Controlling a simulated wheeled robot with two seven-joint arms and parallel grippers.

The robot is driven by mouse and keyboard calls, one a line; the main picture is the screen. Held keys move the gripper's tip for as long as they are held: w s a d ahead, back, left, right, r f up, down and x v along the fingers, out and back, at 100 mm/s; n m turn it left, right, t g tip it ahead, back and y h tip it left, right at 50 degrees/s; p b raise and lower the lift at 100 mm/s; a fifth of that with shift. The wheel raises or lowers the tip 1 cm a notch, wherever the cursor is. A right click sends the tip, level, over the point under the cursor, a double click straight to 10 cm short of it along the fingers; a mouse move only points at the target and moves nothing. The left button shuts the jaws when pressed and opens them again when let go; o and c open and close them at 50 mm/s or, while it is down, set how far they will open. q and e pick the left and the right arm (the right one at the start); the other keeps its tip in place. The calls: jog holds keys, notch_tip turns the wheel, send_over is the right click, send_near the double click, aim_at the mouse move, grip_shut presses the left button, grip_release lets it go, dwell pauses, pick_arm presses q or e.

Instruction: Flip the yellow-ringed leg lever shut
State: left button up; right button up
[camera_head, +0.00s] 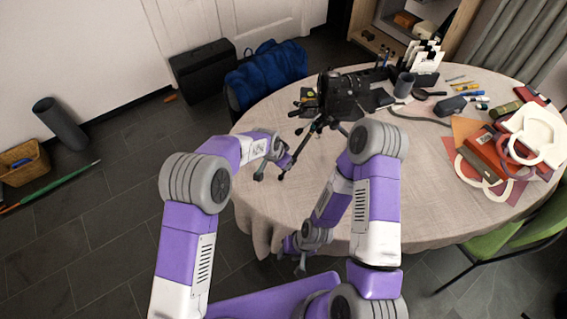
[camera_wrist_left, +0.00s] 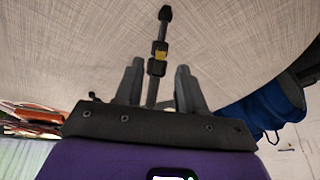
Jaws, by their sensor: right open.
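The tripod stands on the round table with a black camera (camera_head: 345,95) on top. One black leg (camera_head: 303,143) reaches toward the table's front left. The left wrist view shows this leg (camera_wrist_left: 165,14) running between my fingers, with a yellow ring (camera_wrist_left: 160,55) on it just beyond the fingertips. A dark lever part sits by the ring; its angle is too small to tell. My left gripper (camera_head: 272,169) is open around the leg, with a gap on each side; its fingers also show in the left wrist view (camera_wrist_left: 160,82). My right gripper (camera_head: 301,264) is open and empty, low before the table's front edge.
The pale cloth of the table (camera_head: 440,205) is bare at front centre. Red folders (camera_head: 490,158), white rings, pens and a cup (camera_head: 404,85) crowd the right and back. A blue bag (camera_head: 268,70) is beyond the left edge. A green chair (camera_head: 505,235) is at front right.

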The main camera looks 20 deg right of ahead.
pick_arm(q)
jog(key=shift+x, duration=1.4)
grip_shut()
jog(key=shift+f+b, duration=0.2)
jog(key=shift+b, duration=0.3)
jog(key=h+b, duration=0.1)
jog(key=b, duration=0.2)
jog(key=f+t+h+b, duration=0.1)
jog(key=h+b, duration=0.1)
jog(key=b, duration=0.2)
jog(key=f+t+h+b, duration=0.1)
jog(key=b, duration=0.3)
jog(key=shift+s+a, duration=0.1)
jog(key=shift+a, duration=0.2)
jog(key=shift+t+h+b, duration=0.4)
jog(key=shift+b, duration=0.4)
jog(key=shift+r, duration=0.1)
jog(key=shift+d, duration=0.1)
